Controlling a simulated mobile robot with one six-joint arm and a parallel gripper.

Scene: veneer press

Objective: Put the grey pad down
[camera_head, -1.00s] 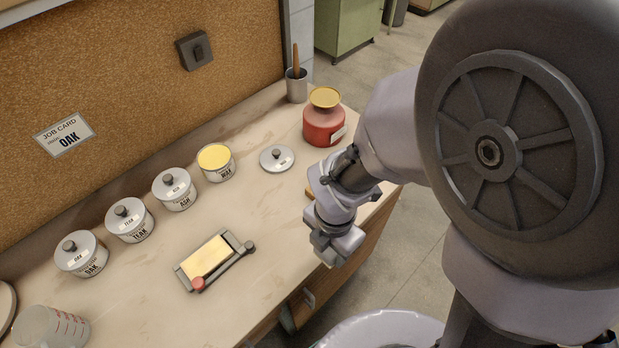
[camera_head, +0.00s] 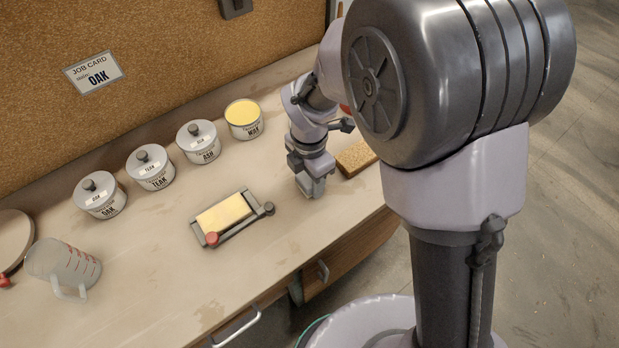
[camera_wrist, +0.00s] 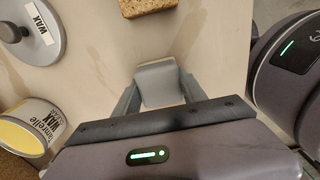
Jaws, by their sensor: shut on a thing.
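The grey pad (camera_wrist: 160,84) is a pale grey block between my two fingers in the wrist view. My gripper (camera_wrist: 161,92) is shut on it. In the head view my gripper (camera_head: 312,176) points down over the right part of the bench, and the pad is mostly hidden by it. The pad is low over the pale bench top (camera_head: 285,240); I cannot tell whether it touches.
A brown cork-like block (camera_head: 356,157) lies just right of my gripper. A small press with a yellow slab (camera_head: 224,214) is to the left. An open wax tin (camera_head: 244,118) and several lidded tins stand behind. A clear jug (camera_head: 62,265) is far left. Bare bench lies in front.

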